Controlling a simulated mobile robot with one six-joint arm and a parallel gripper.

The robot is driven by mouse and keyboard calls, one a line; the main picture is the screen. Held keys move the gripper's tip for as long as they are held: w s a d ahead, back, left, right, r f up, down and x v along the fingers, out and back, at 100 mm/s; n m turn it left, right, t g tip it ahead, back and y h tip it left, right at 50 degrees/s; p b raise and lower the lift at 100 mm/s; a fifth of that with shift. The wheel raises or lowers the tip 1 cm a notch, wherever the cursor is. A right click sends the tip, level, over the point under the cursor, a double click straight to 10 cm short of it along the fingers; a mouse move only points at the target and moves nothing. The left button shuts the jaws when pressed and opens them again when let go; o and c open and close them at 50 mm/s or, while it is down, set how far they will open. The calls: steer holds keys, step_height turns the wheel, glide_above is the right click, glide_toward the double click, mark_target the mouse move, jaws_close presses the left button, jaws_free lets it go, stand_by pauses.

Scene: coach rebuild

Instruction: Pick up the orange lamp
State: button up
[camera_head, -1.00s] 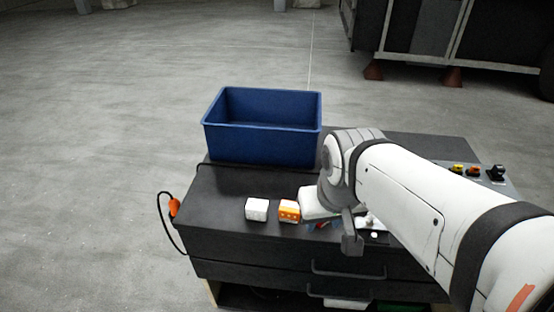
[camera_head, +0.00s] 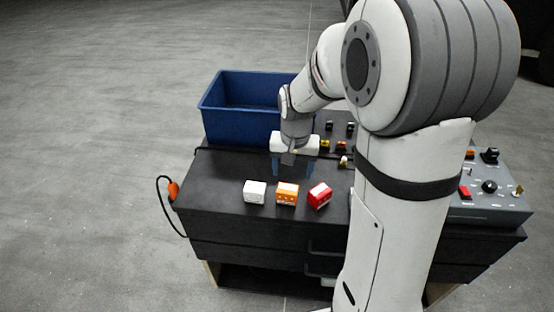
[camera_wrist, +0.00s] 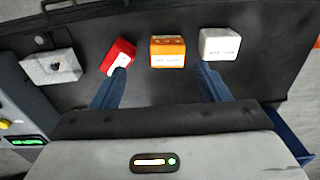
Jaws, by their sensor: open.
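The orange lamp (camera_head: 287,195) is a small orange and white block on the black cart top, in the middle of a row. A white block (camera_head: 255,192) stands to its left and a red block (camera_head: 320,195) to its right. My gripper (camera_head: 292,172) is open and empty, just behind the row, its fingers pointing down. In the wrist view the orange lamp (camera_wrist: 167,50) shows between and beyond the two fingertips of my gripper (camera_wrist: 162,78). The left fingertip overlaps the red block in that view; I cannot tell whether they touch.
A blue bin (camera_head: 240,128) stands at the cart's back left. A grey control panel (camera_head: 488,195) with knobs is at the right. A white block (camera_wrist: 50,66) lies beyond the red one in the wrist view. An orange-ended cable (camera_head: 173,190) hangs at the left edge.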

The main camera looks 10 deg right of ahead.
glide_above(288, 188)
steer(key=shift+m+g, duration=0.3)
steer(key=shift+m, duration=0.1)
steer(key=f, duration=0.4)
steer(key=shift+s+f, duration=0.25)
steer(key=shift+w+f, duration=0.1)
steer(key=shift+f, duration=0.25)
step_height(288, 188, down, 8)
steer(key=shift+w+a+r+p, duration=0.1)
steer(key=shift+r+p, duration=0.15)
steer(key=shift+p, duration=0.75)
steer(key=c, duration=0.8)
